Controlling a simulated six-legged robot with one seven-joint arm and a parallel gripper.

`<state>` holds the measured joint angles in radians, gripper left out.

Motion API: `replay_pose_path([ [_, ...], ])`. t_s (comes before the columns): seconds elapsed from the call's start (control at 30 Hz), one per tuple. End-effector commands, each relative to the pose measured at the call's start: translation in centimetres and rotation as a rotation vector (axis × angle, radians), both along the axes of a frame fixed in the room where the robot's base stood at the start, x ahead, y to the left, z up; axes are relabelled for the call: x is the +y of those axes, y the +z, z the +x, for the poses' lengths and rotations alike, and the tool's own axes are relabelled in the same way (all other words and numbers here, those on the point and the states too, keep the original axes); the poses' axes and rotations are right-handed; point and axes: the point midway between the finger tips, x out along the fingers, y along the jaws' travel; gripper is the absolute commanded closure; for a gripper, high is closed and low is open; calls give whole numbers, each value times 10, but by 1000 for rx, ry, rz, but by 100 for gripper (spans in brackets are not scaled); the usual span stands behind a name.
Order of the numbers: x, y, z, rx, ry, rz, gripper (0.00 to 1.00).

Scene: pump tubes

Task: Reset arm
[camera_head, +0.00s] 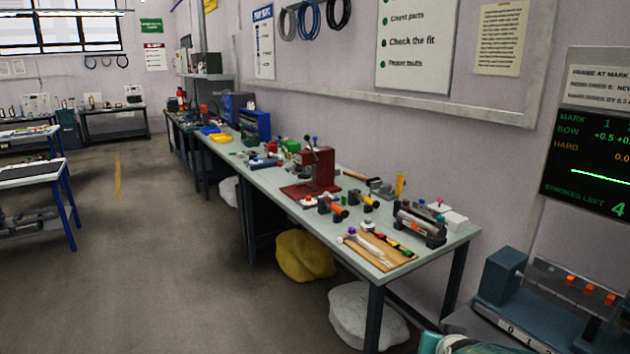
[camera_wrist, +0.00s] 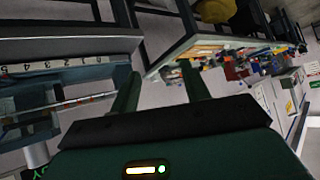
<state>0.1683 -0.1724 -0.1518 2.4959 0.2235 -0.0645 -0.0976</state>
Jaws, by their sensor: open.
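My gripper (camera_wrist: 160,72) shows in the wrist view with its two green fingers spread apart. Nothing is between the fingers. The wrist view is tilted. A teal machine with a numbered scale (camera_wrist: 60,68) lies to the left of the fingers there. In the head view the teal machine (camera_head: 502,276) is at the lower right, with a rod and several orange blocks (camera_head: 591,289). The fingers do not show in the head view; a green and grey piece at its bottom edge may be part of my arm.
A long workbench (camera_head: 345,290) runs along the wall, with a red press (camera_head: 318,172), a wooden board (camera_head: 378,253) and many small tools. A yellow sack (camera_head: 305,255) and a white sack (camera_head: 365,315) lie under it. A display (camera_head: 590,165) stands at right.

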Motion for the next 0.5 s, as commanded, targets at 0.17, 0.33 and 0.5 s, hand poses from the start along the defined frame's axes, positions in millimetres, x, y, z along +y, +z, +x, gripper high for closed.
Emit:
replay_pose_path([
  [0.17, 69, 39, -33, 102, 188, 38, 53],
  [0.33, 115, 66, -85, 228, 327, 26, 53],
  [0.5, 138, 83, -136, 342, 406, -13, 53],
])
